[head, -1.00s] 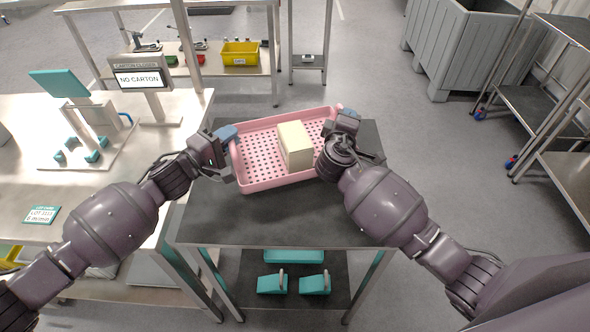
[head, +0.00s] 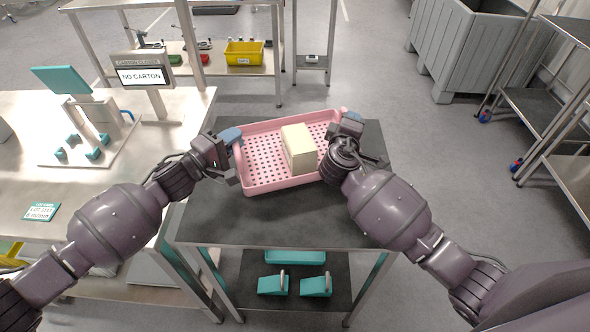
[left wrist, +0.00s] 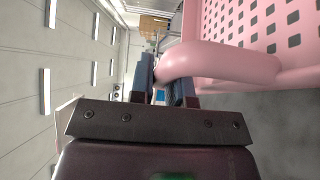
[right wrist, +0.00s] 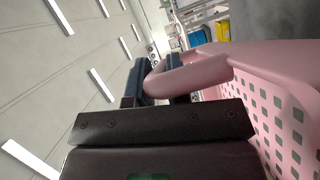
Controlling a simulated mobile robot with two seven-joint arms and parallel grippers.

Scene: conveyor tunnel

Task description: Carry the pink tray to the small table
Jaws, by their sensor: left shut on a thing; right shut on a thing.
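The pink tray (head: 262,185) is a perforated basket with a handle at each end, over the dark top of the small table (head: 290,225). A cream block (head: 299,149) stands inside it, right of the middle. My left gripper (head: 232,142) is shut on the left handle, which also shows in the left wrist view (left wrist: 225,62). My right gripper (head: 346,122) is shut on the right handle, seen in the right wrist view (right wrist: 190,72). The tray looks about level. I cannot tell whether its underside touches the tabletop.
A steel bench (head: 75,190) with a "NO CARTON" screen (head: 140,76) adjoins on the left. A shelf with a yellow bin (head: 244,53) stands behind. A grey container (head: 470,45) and a steel rack (head: 540,95) stand at right. Teal objects (head: 316,286) lie on the small table's lower shelf.

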